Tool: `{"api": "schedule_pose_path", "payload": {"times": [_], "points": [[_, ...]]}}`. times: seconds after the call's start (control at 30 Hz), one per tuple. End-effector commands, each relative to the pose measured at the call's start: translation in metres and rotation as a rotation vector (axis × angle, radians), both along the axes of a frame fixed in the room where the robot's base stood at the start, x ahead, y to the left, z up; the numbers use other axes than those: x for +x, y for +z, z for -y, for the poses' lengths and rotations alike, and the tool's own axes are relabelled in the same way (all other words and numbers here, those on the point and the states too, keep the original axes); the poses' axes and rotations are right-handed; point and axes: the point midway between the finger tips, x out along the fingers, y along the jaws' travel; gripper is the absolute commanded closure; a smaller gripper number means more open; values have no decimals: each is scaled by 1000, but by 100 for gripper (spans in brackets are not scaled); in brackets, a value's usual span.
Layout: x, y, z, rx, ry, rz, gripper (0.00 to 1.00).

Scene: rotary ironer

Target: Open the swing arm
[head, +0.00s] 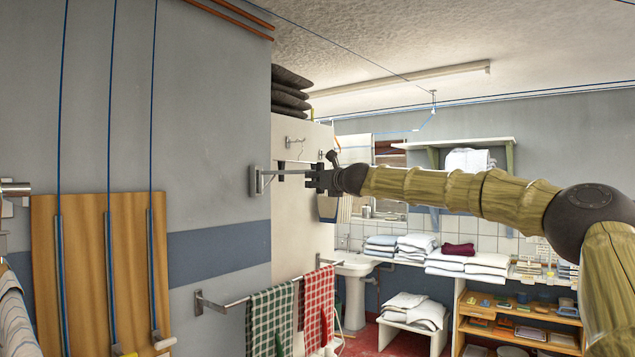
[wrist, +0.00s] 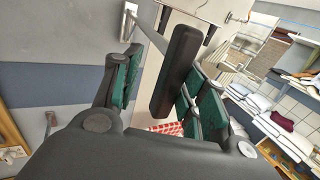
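The swing arm (head: 285,172) is a thin metal bar on a wall bracket (head: 256,181), standing out from the grey wall in the head view. Its bracket also shows at the top of the wrist view (wrist: 129,20). A black handle (wrist: 177,70) at the bar's free end lies between the fingers of my gripper (head: 320,178). In the wrist view the fingers are apart, with a clear gap between the handle and the left finger. The right finger is close to the handle; I cannot tell if they touch. The handle is mostly hidden in the head view.
A wall rail (head: 228,304) with a green checked towel (head: 270,322) and a red checked towel (head: 318,305) is below my gripper. A wooden board (head: 85,270) with blue cords is at left. A sink (head: 356,268) and a counter of folded linen are farther back.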

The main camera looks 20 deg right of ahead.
Motion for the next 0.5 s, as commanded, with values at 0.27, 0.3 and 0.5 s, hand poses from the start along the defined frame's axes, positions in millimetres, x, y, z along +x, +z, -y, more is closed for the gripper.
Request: {"api": "schedule_pose_path", "payload": {"times": [0.27,0.3,0.5], "points": [[0,0,-4,-1,5,0,59],[0,0,-4,-1,5,0,59],[-2,0,-3,-1,5,-1,59]]}}
